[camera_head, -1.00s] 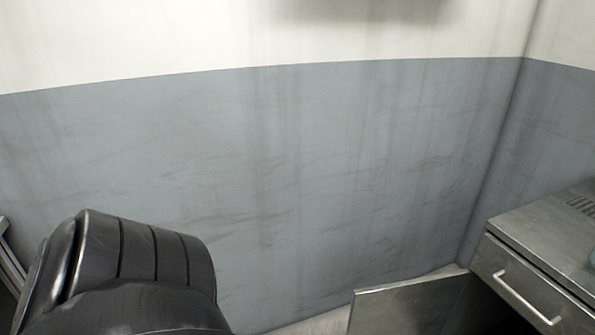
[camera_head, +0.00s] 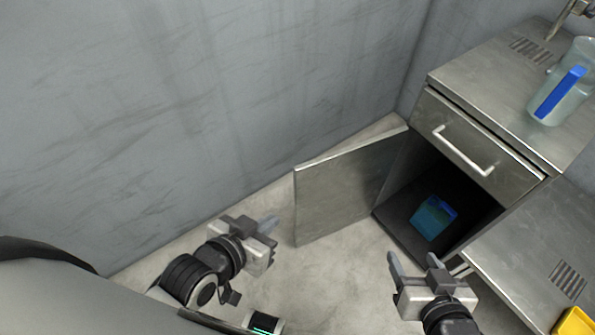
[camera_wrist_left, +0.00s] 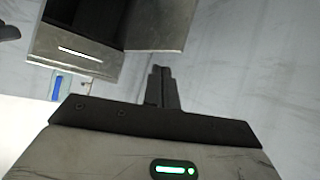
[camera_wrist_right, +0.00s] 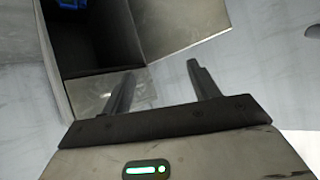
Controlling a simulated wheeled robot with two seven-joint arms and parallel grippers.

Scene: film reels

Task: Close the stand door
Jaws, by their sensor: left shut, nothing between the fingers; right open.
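The stand is a metal cabinet with a drawer (camera_head: 465,140) above an open, dark compartment. Its door (camera_head: 345,190) stands swung out to the left of the opening; it also shows in the left wrist view (camera_wrist_left: 160,24) and the right wrist view (camera_wrist_right: 180,28). My left gripper (camera_head: 268,226) is shut and empty, left of the door's free edge in the head view, with no contact that I can make out. My right gripper (camera_head: 413,262) is open and empty, in front of the compartment, right of the door. Its spread fingers (camera_wrist_right: 160,84) show in the right wrist view.
A blue container (camera_head: 434,216) lies inside the compartment. A clear jug with a blue handle (camera_head: 562,95) stands on the top. A lower metal surface (camera_head: 535,245) with a yellow item (camera_head: 575,325) is at right. Grey wall bounds the left; floor (camera_head: 330,270) is clear below the door.

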